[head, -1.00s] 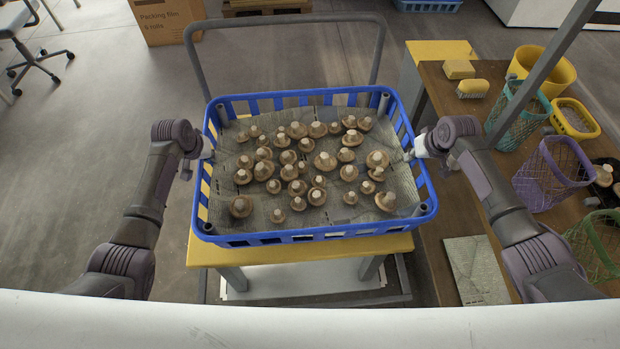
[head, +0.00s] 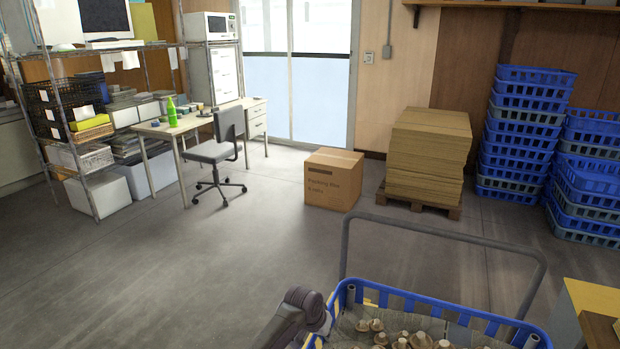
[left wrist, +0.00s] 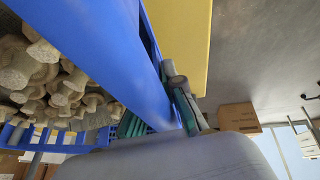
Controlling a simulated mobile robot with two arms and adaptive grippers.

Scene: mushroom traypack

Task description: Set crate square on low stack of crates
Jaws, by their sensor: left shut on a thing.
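The blue crate (head: 440,301) with brown mushrooms (head: 420,340) is cut off at the bottom of the head view. My left gripper (head: 323,326) is at its left rim. In the left wrist view the fingers (left wrist: 183,103) are shut on the crate's blue wall (left wrist: 165,88), with mushrooms (left wrist: 60,85) inside. A tall stack of empty blue crates (head: 520,130) stands at the back right. A lower stack of blue crates (head: 588,192) stands beside it, partly cut off by the right edge. My right gripper is out of view.
A grey cart handle (head: 440,232) rises behind the crate. A pallet with cardboard sheets (head: 428,160) and a cardboard box (head: 333,180) stand ahead. An office chair (head: 215,155) and desk are at left. The floor between is clear. A yellow-topped table edge (head: 590,295) is at right.

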